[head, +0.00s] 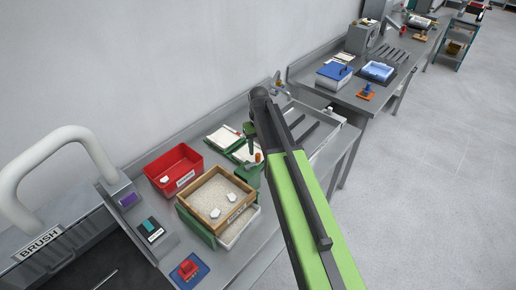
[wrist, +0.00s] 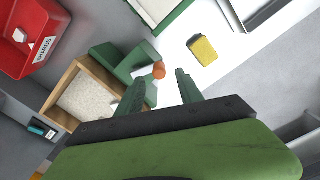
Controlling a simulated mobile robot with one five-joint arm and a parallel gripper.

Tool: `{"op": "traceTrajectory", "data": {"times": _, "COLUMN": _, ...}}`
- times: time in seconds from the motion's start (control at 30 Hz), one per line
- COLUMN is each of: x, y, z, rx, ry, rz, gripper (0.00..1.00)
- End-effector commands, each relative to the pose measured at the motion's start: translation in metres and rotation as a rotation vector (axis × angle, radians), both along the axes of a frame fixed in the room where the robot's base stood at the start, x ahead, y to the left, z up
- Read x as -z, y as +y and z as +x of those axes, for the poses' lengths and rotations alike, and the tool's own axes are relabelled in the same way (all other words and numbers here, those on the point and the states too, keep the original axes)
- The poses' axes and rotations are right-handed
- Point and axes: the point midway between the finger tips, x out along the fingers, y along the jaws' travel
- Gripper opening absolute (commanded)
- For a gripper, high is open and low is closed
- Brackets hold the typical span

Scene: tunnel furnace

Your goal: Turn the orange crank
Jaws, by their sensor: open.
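The orange crank knob (wrist: 159,70) shows in the wrist view as a short orange cylinder. It stands at the end of a green machine part (wrist: 118,62) beside the wooden sand tray (wrist: 57,82). My gripper (wrist: 160,82) is open, its two dark green fingers apart. The knob appears between the fingers and just beyond their tips, and I cannot tell whether they touch it. In the head view the orange knob (head: 257,157) is small, just left of my arm. The rest of the crank is partly hidden there.
A red bin (head: 160,165) and a wooden sand tray (head: 187,206) stand left of the crank. A yellow block (wrist: 202,50) lies right of the knob in the wrist view. A grey sink (head: 338,138) is right of my arm. The floor at right is clear.

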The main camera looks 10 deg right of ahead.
Motion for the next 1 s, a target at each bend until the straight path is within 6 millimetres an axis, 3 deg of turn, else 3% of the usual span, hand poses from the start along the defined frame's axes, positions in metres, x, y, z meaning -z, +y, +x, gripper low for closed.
{"op": "traceTrajectory", "data": {"times": 0.03, "x": -0.024, "y": 0.000, "z": 0.000, "rx": 0.000, "ry": 0.000, "rz": 0.000, "gripper": 0.43}}
{"op": "traceTrajectory", "data": {"times": 0.5, "x": -0.122, "y": -0.001, "z": -0.001, "rx": 0.000, "ry": 0.000, "rz": 0.000, "gripper": 0.43}}
{"op": "traceTrajectory", "data": {"times": 0.63, "x": -0.130, "y": -0.001, "z": -0.001, "rx": 0.000, "ry": 0.000, "rz": 0.000, "gripper": 0.43}}
{"op": "traceTrajectory", "data": {"times": 1.0, "x": -0.128, "y": -0.001, "z": -0.001, "rx": 0.000, "ry": 0.000, "rz": 0.000, "gripper": 0.43}}
